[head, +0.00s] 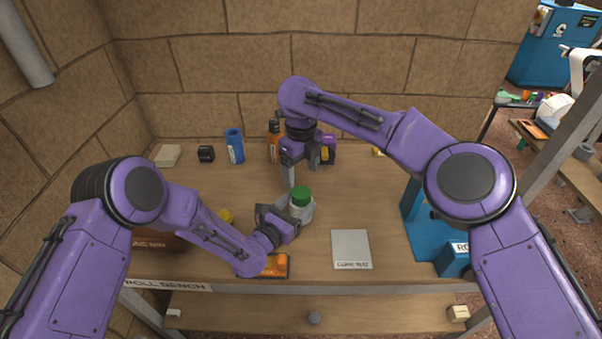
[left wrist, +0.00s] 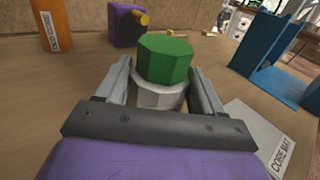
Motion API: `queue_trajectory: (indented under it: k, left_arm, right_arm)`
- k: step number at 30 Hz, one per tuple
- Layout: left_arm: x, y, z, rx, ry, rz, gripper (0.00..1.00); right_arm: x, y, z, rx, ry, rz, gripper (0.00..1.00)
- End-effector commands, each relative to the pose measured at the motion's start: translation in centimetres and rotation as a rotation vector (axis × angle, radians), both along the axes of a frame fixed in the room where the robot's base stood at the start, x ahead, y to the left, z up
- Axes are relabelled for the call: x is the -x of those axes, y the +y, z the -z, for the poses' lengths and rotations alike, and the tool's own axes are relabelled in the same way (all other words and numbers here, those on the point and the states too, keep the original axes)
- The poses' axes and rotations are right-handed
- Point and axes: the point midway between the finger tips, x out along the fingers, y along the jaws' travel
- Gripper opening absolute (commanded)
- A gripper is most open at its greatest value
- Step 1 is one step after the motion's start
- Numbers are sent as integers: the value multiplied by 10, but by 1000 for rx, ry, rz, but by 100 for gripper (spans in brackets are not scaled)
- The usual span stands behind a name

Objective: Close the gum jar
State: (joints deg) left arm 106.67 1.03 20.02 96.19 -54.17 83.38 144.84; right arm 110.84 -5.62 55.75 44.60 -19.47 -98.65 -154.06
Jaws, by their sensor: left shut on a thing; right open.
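The gum jar (head: 307,212) is pale grey and stands upright on the bench near its middle. A green lid (head: 300,195) sits on top of it; I cannot tell whether it is fully seated. In the left wrist view the green lid (left wrist: 165,58) rises above the grey jar body (left wrist: 158,96). My left gripper (head: 297,212) is shut on the jar body, with one finger on each side (left wrist: 160,92). My right gripper (head: 304,172) is open and empty, just behind and above the lid, apart from it.
A core mat (head: 351,247) lies right of the jar, with a blue stand (head: 425,228) beyond it. An orange item (head: 275,265) lies at the front edge. An orange bottle (head: 274,140), a blue can (head: 235,146) and a purple block (head: 328,150) stand behind.

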Motion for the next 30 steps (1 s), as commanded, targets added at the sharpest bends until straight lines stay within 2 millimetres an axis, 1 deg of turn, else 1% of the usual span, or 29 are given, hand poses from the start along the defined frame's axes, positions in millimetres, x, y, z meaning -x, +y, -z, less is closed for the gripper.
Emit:
queue_trajectory:
  k: [5,8,15,18,23,30]
  left_arm:
    - [0,0,0,1,-1,0,0]
    - [0,0,0,1,-1,0,0]
    - [0,0,0,1,-1,0,0]
    - [0,0,0,1,-1,0,0]
    - [0,0,0,1,-1,0,0]
    - [0,0,0,1,-1,0,0]
  right_arm:
    - [0,0,5,1,1,2,77]
    - [0,0,18,1,2,3,77]
    - [0,0,60,1,3,2,77]
    - [0,0,72,0,1,3,77]
    - [0,0,80,1,-1,3,77]
    - [0,0,80,1,-1,3,77]
